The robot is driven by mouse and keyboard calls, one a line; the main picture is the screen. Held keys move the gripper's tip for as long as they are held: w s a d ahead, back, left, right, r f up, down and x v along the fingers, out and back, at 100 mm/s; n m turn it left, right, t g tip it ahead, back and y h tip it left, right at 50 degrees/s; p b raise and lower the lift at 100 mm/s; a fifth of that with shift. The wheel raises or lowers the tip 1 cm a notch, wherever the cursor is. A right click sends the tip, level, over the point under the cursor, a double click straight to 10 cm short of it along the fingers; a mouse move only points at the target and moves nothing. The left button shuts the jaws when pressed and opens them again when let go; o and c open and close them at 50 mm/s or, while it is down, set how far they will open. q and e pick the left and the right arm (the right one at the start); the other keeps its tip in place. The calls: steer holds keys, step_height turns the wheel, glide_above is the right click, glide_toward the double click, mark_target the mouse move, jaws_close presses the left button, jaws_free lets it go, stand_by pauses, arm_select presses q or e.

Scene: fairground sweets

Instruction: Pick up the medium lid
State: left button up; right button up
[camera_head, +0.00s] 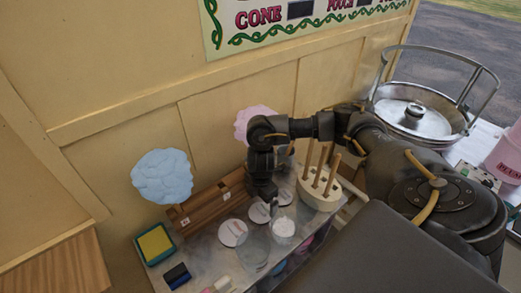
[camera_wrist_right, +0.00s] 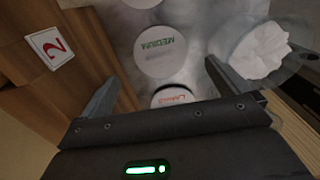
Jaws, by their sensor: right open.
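The medium lid (camera_wrist_right: 160,52) is a white disc with green "MEDIUM" lettering, lying flat on the grey counter. In the head view it is the middle of a row of lids (camera_head: 259,213). My right gripper (camera_wrist_right: 161,75) is open above the counter, its fingers to either side of the gap between the medium and large lids. Nothing is between its fingers at their height. In the head view the right gripper (camera_head: 264,198) points down over the row. The large lid (camera_wrist_right: 172,95), with red lettering, is partly hidden by the gripper body. My left gripper does not show.
A wooden rack (camera_head: 207,205) with number cards runs behind the lids. A cup with white contents (camera_head: 284,228) stands in front. A block with upright sticks (camera_head: 319,190) is to the right. A blue candy floss (camera_head: 162,176) and a yellow-green sponge (camera_head: 155,244) are left.

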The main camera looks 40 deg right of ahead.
mark_target(261, 209)
step_height(261, 209, down, 5)
steer(key=shift+r, duration=0.1)
steer(key=shift+f, duration=0.4)
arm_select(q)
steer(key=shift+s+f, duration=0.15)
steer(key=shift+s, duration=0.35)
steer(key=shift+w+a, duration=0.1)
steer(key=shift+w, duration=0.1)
arm_select(e)
steer(key=c, duration=0.9)
